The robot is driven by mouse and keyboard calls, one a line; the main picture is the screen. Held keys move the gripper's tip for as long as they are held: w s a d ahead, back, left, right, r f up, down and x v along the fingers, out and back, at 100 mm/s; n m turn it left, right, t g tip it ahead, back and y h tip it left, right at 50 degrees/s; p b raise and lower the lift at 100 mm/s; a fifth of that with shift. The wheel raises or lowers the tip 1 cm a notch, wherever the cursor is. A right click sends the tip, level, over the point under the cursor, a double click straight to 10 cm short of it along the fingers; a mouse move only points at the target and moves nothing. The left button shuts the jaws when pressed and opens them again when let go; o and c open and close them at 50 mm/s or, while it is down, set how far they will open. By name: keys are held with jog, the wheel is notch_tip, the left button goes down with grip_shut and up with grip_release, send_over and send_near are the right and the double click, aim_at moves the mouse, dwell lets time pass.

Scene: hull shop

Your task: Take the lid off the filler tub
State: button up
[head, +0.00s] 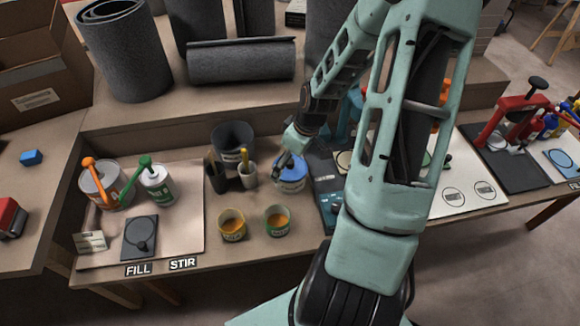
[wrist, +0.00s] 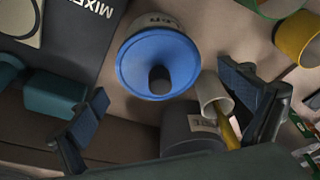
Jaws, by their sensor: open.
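The filler tub (head: 289,185) is a small white tub on the bench, left of my arm in the head view. Its blue lid (head: 293,172) sits on top. In the wrist view the blue lid (wrist: 135,68) faces the camera, with a dark round knob (wrist: 160,80) at its middle. The tub's pale lettered wall (wrist: 155,20) shows behind it. My gripper (head: 285,158) is just above the lid, and my arm covers part of the bench to its right. In the wrist view my gripper (wrist: 165,83) is open, its fingers apart on either side of the lid, holding nothing.
A dark grey bucket (head: 232,135) and a pale cup with a yellow handle (head: 249,180) stand close left of the tub. A dark cup (head: 216,180) is beside them. A dark mixing board (wrist: 70,35) lies close by.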

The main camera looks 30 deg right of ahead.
aim_at(291, 161)
jog(key=c, duration=1.2)
jog(key=shift+s, duration=0.1)
jog(key=shift+c, duration=0.8)
jog(key=shift+r, duration=0.15)
jog(key=shift+c, duration=0.8)
jog(key=shift+r, duration=0.35)
jog(key=c, duration=0.7)
jog(key=v, duration=0.1)
jog(key=p+v, duration=0.1)
jog(key=shift+a+r, duration=0.1)
jog(key=shift+r, duration=0.35)
grip_shut()
jog(key=s+r+p, duration=0.7)
jog(key=s+r, duration=0.2)
jog(key=s, duration=0.4)
jog(key=shift+s, duration=0.15)
